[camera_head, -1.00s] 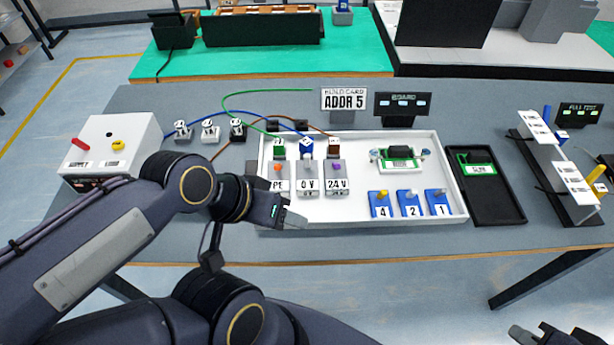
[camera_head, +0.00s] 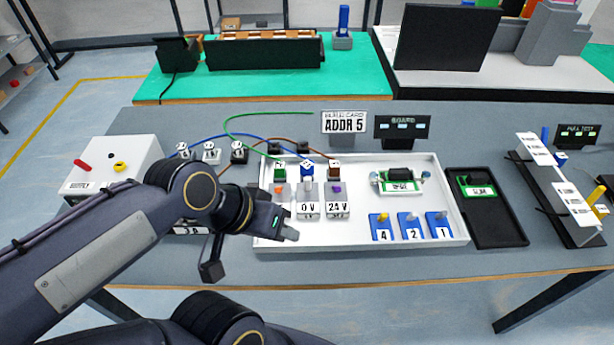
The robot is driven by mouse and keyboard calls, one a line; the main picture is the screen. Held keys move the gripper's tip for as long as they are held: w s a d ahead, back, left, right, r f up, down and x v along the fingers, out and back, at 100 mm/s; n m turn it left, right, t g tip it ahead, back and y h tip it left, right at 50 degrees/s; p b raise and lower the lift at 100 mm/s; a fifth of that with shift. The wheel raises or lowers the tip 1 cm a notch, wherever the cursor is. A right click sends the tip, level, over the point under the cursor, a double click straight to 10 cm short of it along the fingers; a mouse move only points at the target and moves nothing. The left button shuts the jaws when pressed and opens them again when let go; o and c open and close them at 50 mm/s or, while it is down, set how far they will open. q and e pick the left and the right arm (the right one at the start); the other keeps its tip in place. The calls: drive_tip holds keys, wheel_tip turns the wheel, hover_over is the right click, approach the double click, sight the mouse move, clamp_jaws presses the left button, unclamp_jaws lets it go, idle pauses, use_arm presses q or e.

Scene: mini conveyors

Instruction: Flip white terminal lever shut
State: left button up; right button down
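The 0 V terminal (camera_head: 308,207) is a grey block in the white tray, with a white lever (camera_head: 307,186) standing up on its top. It is the middle block of three. The PE terminal (camera_head: 281,193) with an orange lever is on its left. The 24 V terminal (camera_head: 337,207) with a purple lever is on its right. My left gripper (camera_head: 288,232) is in front of the PE block and hides its label. It is left of and nearer than the white lever, apart from it. Its finger gap is not clear. My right gripper is not in view.
The white tray (camera_head: 455,205) also holds a board module (camera_head: 402,186) and blue switches numbered 4, 2 and 1. Green, blue and brown wires arch behind the terminals. A white supply box (camera_head: 120,160) stands left, and a black tray (camera_head: 490,238) stands right.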

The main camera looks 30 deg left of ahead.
use_arm(q)
drive_tip(key=shift+n+g, duration=0.3)
drive_tip(key=shift+g, duration=0.3)
drive_tip(key=w, duration=0.1)
drive_tip(key=w+a+r, duration=0.1)
drive_tip(key=w, duration=0.1)
drive_tip(key=w+a+r, duration=0.1)
drive_tip(key=shift+w+a+r, duration=0.1)
drive_tip(key=shift+w+a, duration=0.05)
drive_tip(key=shift+w, duration=0.05)
clamp_jaws()
drive_tip(key=w+a+f+n+g+y, duration=0.1)
drive_tip(key=w+a+f+n+g, duration=0.1)
drive_tip(key=w, duration=0.8)
drive_tip(key=w+a+f+n+g+y, duration=0.1)
drive_tip(key=w+a, duration=0.4)
drive_tip(key=w, duration=0.6)
drive_tip(key=shift+w+a+f+n+g+y+p, duration=0.35)
drive_tip(key=shift+f+g+y, duration=0.3)
drive_tip(key=shift+g, duration=0.45)
drive_tip(key=shift+s+d, duration=0.1)
drive_tip(key=shift+s, duration=0.05)
